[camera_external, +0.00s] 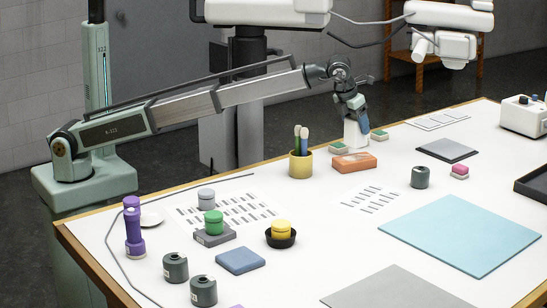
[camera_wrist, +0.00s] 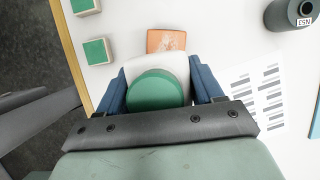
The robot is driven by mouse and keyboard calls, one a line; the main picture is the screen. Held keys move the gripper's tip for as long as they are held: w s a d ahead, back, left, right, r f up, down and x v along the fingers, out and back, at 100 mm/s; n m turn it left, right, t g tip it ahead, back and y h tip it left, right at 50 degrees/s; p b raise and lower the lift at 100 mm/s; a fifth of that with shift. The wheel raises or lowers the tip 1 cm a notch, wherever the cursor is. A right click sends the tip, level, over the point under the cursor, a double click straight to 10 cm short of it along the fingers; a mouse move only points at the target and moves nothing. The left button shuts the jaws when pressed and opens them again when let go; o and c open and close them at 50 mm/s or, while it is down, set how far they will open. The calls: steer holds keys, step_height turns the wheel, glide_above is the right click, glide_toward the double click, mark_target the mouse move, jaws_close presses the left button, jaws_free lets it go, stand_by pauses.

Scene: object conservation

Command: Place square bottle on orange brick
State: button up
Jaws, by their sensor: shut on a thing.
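My gripper (camera_external: 354,114) is shut on the square bottle (camera_external: 355,134), a white body that hangs upright below it. In the wrist view, my gripper (camera_wrist: 158,86) has one blue finger on each side of the bottle (camera_wrist: 158,88), whose round green cap faces the camera. The orange brick (camera_external: 354,163) lies flat on the table, just in front of the bottle in the external view. In the wrist view the brick (camera_wrist: 166,40) shows beyond the bottle, which hides part of it. The gap between the bottle's base and the table is hard to judge.
Green-topped blocks (camera_external: 338,147) (camera_external: 379,135) lie near the bottle. A yellow cup (camera_external: 300,164) with brushes stands left of the brick. A dark cylinder (camera_external: 419,177) stands to the right, beside a printed sheet (camera_external: 369,198). The table's back edge is close behind.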

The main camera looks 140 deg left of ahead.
mark_target(356, 134)
steer(key=shift+f, duration=1.9)
steer(key=shift+f, duration=0.1)
steer(key=o, duration=1.3)
steer(key=shift+c, duration=0.2)
steer(key=v, duration=1.2)
